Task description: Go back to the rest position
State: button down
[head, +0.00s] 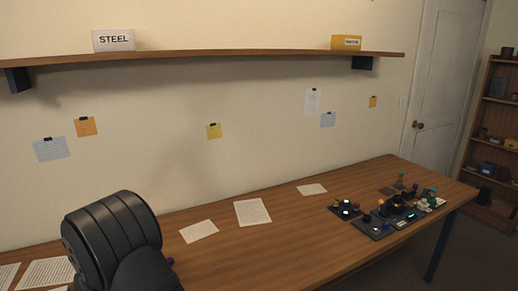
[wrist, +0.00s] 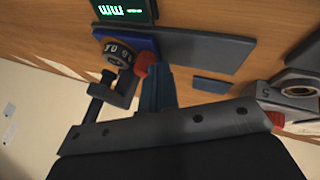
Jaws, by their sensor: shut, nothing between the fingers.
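In the wrist view my gripper (wrist: 155,72) shows as two blue-grey fingers pressed together, shut with nothing visible between them. The fingertips lie close to a small red knob (wrist: 147,60) and a dark round dial with white marks (wrist: 118,52); I cannot tell whether they touch. In the head view a black ribbed part of my arm fills the lower left, and the gripper itself does not show there.
The wrist view shows a green-lit display (wrist: 122,10), a grey plate (wrist: 205,50) and a grey ringed device (wrist: 300,88). In the head view, lit devices crowd the right end of the wooden table (head: 290,235). Papers (head: 252,212) lie mid-table. A shelf (head: 220,56) spans the wall.

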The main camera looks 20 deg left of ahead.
jog(key=s+a, duration=0.6)
jog(key=s, duration=0.1)
jog(key=s+a, duration=0.3)
jog(key=shift+s+r, duration=0.25)
jog(key=shift+s, duration=0.1)
jog(key=d+v, duration=0.1)
jog(key=v, duration=0.8)
jog(key=shift+g+h, duration=0.5)
jog(key=shift+g, duration=0.3)
jog(key=shift+w+d+f, duration=0.15)
jog(key=shift+w+f, duration=0.05)
jog(key=shift+w, duration=0.5)
jog(key=shift+w+d+f, duration=0.1)
jog(key=shift+w+f, duration=0.05)
jog(key=shift+w, duration=0.55)
jog(key=shift+w+d+f, duration=0.15)
jog(key=shift+w+f, duration=0.05)
jog(key=shift+w, duration=0.5)
